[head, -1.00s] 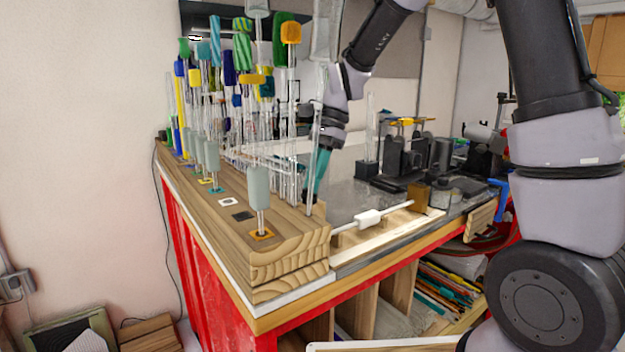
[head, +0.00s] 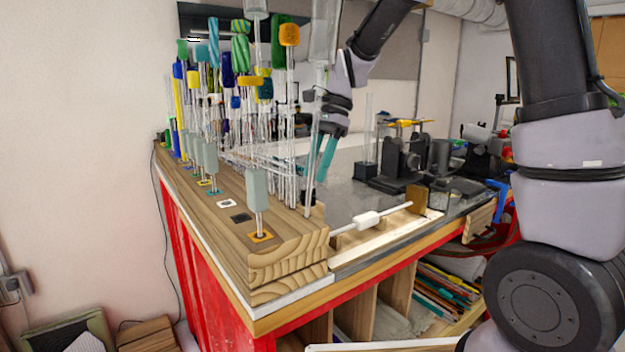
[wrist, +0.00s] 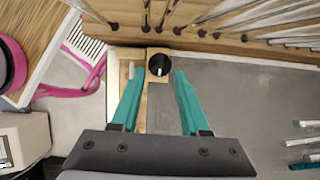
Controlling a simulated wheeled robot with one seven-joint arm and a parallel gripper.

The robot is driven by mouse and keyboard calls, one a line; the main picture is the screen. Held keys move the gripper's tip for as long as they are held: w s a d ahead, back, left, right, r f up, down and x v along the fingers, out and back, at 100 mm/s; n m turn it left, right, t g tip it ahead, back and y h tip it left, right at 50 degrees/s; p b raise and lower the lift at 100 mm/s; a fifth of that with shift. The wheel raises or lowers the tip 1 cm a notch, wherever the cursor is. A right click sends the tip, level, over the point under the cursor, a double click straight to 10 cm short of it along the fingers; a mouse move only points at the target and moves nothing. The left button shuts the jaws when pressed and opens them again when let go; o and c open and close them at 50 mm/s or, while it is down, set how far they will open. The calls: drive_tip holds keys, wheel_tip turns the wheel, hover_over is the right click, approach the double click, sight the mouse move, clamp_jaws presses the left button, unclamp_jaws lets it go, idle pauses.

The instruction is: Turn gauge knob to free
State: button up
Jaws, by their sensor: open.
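The gauge knob (wrist: 158,64) is a round black knob with a pale pointer mark, set on a small wooden block (wrist: 153,90) in the wrist view. The pointer stands roughly upright in that picture. My gripper (wrist: 157,73) has teal fingers, spread apart, one on each side of the knob and block with gaps between. They do not appear to touch the knob. In the head view my gripper (head: 319,182) points down just behind the near end of the wooden rod rack (head: 290,248). I cannot make out the knob clearly there.
Glass rods and colored-handled tools stand densely in the rack, close to my gripper's left. A clear rod with a white sleeve (head: 368,220) lies in front. Black equipment (head: 402,160) stands on the grey bench to the right. Grey bench surface is open beside the block.

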drive_tip(key=v, duration=0.7)
drive_tip(key=shift+r, duration=0.3)
drive_tip(key=shift+d, duration=0.1)
drive_tip(key=s+d+r+n+t+h, duration=0.1)
drive_tip(key=s+d+r+n+t, duration=0.1)
drive_tip(key=s+d+t, duration=0.3)
drive_tip(key=s+d+r+n+t, duration=0.2)
drive_tip(key=s+d+n+t, duration=0.2)
drive_tip(key=s+d, duration=0.6)
drive_tip(key=d+n, duration=0.1)
drive_tip(key=d, duration=0.3)
drive_tip(key=shift+d+t+h, duration=0.2)
drive_tip(key=shift+t+h, duration=0.2)
